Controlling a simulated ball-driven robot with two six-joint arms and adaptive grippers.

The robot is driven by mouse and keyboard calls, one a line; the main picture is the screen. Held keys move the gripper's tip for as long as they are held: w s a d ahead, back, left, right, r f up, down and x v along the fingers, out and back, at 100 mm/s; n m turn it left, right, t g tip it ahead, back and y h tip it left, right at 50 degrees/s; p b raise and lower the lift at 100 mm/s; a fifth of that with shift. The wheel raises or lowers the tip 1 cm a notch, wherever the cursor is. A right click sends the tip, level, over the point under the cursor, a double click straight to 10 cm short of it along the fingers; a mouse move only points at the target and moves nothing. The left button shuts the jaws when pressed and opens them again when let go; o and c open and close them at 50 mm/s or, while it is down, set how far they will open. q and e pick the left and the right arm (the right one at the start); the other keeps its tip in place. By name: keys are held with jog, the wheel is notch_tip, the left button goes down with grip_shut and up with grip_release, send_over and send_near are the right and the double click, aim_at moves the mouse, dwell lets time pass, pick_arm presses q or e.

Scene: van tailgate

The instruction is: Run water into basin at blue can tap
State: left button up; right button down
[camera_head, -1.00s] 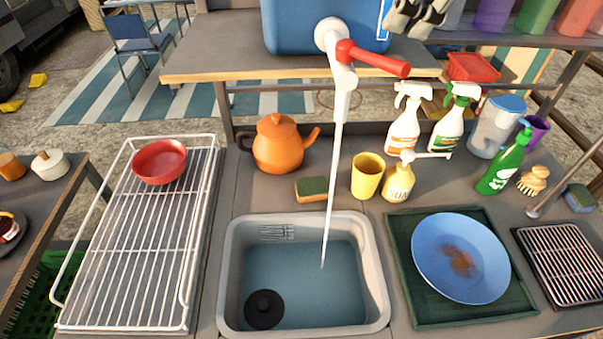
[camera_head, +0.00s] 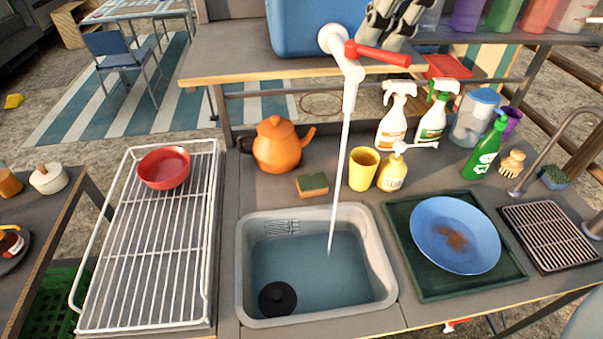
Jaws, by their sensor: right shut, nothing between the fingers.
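The blue can (camera_head: 300,28) stands on the upper shelf, cut off by the top edge. Its white tap (camera_head: 350,72) has a red lever (camera_head: 380,53) pointing right. A thin white stream of water (camera_head: 339,170) runs from the spout into the grey basin (camera_head: 243,270). Water (camera_head: 310,270) covers the basin floor. A black plug (camera_head: 277,298) sits at the basin's near left. My right gripper (camera_head: 386,32) is shut and empty, just above the red lever in the picture; I cannot tell whether it touches it. My left gripper is not in view.
A yellow cup (camera_head: 363,169), a soap bottle (camera_head: 391,171) and a sponge (camera_head: 312,185) stand behind the basin. An orange kettle (camera_head: 277,146) is at back left. A blue plate (camera_head: 455,235) lies right of the basin, a wire rack (camera_head: 155,250) left. Coloured cups line the shelf's right.

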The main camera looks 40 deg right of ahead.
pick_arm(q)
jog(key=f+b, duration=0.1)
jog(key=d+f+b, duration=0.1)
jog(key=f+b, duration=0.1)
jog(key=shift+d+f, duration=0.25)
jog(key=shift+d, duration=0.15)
pick_arm(e)
notch_tip(320, 180, down, 5)
jog(key=shift+d+r, duration=0.15)
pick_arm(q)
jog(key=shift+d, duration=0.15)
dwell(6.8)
